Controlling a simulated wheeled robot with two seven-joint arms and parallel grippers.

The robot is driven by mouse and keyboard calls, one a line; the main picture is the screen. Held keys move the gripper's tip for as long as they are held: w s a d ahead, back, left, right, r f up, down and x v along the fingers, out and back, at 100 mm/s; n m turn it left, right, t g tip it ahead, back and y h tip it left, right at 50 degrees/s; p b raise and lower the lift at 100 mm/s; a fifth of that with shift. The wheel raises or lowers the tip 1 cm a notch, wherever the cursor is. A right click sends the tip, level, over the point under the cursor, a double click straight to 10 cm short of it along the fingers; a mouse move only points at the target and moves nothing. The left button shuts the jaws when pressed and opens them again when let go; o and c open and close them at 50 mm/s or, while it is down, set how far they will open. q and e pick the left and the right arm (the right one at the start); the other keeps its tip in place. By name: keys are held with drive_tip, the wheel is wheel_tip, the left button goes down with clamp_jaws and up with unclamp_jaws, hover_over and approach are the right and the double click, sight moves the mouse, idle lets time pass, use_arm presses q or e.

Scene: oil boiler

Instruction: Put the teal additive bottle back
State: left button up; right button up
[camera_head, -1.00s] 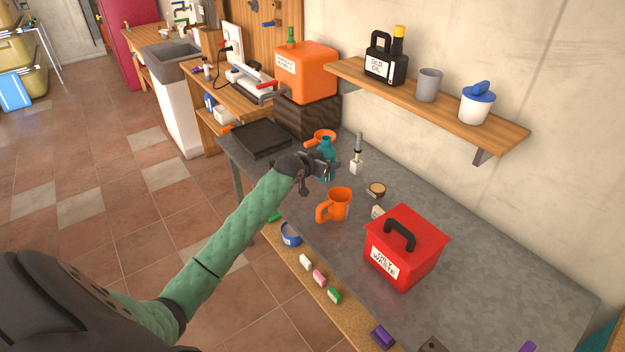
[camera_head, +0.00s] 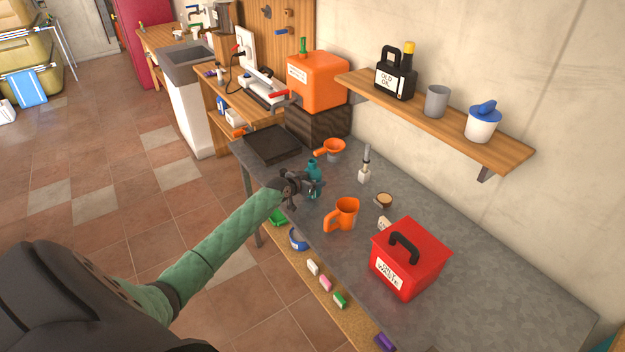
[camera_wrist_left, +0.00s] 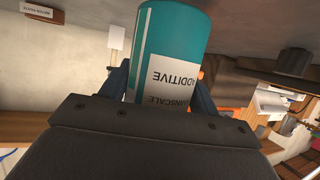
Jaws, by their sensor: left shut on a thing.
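The teal additive bottle (camera_head: 314,178) is upright in the head view, at the front left part of the grey bench. My left gripper (camera_head: 306,186) is shut on it from the left side. In the left wrist view the teal bottle (camera_wrist_left: 172,50) stands between the fingers of my left gripper (camera_wrist_left: 158,88), with its white "ADDITIVE" label appearing upside down. I cannot tell for sure whether its base touches the bench. My right gripper is not in view.
On the grey bench (camera_head: 480,290) stand an orange jug (camera_head: 342,216), an orange funnel (camera_head: 333,150), a black tray (camera_head: 272,146) and a red waste box (camera_head: 408,260). A wooden shelf (camera_head: 450,125) above holds an oil jug (camera_head: 394,78), a grey cup (camera_head: 437,101) and a white pot (camera_head: 482,124).

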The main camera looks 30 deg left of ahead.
use_arm(q)
drive_tip(key=shift+f, duration=0.35)
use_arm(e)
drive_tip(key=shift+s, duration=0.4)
use_arm(q)
drive_tip(key=shift+f, duration=0.15)
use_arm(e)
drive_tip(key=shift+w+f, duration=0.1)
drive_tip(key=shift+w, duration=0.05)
use_arm(q)
drive_tip(key=o, duration=1.2)
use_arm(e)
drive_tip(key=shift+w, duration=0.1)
